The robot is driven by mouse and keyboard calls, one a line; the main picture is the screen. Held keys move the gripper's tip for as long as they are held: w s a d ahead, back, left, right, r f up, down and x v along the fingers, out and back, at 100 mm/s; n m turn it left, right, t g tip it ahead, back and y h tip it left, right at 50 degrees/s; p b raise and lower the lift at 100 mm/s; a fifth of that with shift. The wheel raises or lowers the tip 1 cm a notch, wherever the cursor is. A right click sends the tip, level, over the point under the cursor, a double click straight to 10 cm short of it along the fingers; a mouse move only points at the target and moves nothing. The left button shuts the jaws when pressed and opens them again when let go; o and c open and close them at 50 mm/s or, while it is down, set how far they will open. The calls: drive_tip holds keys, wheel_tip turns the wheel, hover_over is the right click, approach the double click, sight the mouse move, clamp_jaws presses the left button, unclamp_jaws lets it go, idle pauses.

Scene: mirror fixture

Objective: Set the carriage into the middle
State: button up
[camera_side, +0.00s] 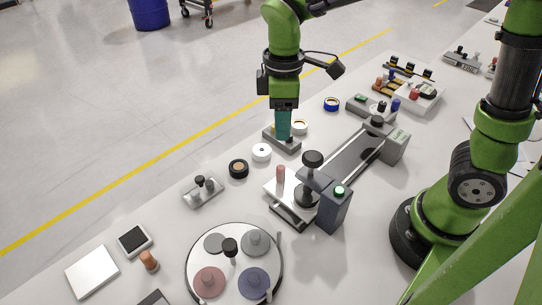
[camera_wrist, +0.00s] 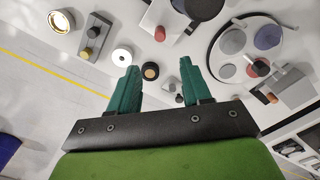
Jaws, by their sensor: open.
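The fixture with a long dark track (camera_side: 355,157) runs diagonally across the bench in the side view. At its near end are a pale plate with a pink peg (camera_side: 281,174), a large black knob (camera_side: 312,160) and a grey block with a green button (camera_side: 336,205). I cannot tell for certain which part is the carriage. In the wrist view the peg (camera_wrist: 160,34) and black knob (camera_wrist: 198,6) show at the top. My gripper (camera_side: 283,136) is left of the fixture; its teal fingers (camera_wrist: 159,65) are apart, with nothing held between them.
A grey block with knobs (camera_wrist: 93,38) stands beside my gripper. A white ring (camera_side: 262,152), a black ring (camera_side: 238,168) and a small knobbed tray (camera_side: 203,191) lie along the bench. A round turntable (camera_side: 232,286) stands nearer the camera. Parts crowd the far right.

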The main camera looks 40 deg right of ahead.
sight(280, 167)
wheel_tip(280, 167, down, 14)
drive_tip(key=shift+f, duration=0.25)
clamp_jaws()
idle(0.3)
